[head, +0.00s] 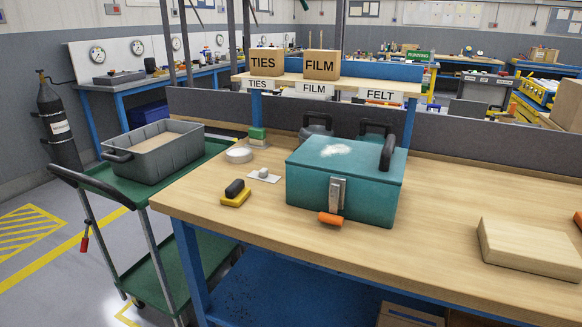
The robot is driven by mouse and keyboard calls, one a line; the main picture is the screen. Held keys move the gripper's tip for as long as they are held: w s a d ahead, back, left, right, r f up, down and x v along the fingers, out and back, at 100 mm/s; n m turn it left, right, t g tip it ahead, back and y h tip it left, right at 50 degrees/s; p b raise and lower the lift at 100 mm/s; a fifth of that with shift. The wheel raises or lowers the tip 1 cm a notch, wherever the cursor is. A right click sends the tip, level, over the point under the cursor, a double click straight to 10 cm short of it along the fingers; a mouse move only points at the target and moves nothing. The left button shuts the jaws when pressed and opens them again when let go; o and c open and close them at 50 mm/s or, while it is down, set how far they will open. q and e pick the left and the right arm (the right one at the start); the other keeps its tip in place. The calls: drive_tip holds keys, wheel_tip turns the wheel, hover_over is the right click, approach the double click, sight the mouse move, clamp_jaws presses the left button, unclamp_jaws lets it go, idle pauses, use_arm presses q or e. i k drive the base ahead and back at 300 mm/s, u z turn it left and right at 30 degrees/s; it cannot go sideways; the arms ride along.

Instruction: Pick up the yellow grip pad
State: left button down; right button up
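The yellow grip pad (235,199) lies flat on the wooden workbench (440,220), near its left front edge. A black rounded grip sits on top of it. It stands clear to the left of a teal box, with a small gap between them. Neither of my grippers shows in the head view.
The teal box (310,178) has a black handle and an orange-tipped latch. A small white plate with a knob (263,175), a white roll (239,155) and a green-topped block (257,135) lie behind the pad. A wooden block (530,248) lies right. A green cart (110,180) carries a grey bin (155,153).

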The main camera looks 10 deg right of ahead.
sight(235, 194)
drive_tip(key=u, duration=1.4)
drive_tip(key=i, duration=1.3)
drive_tip(key=z, duration=3)
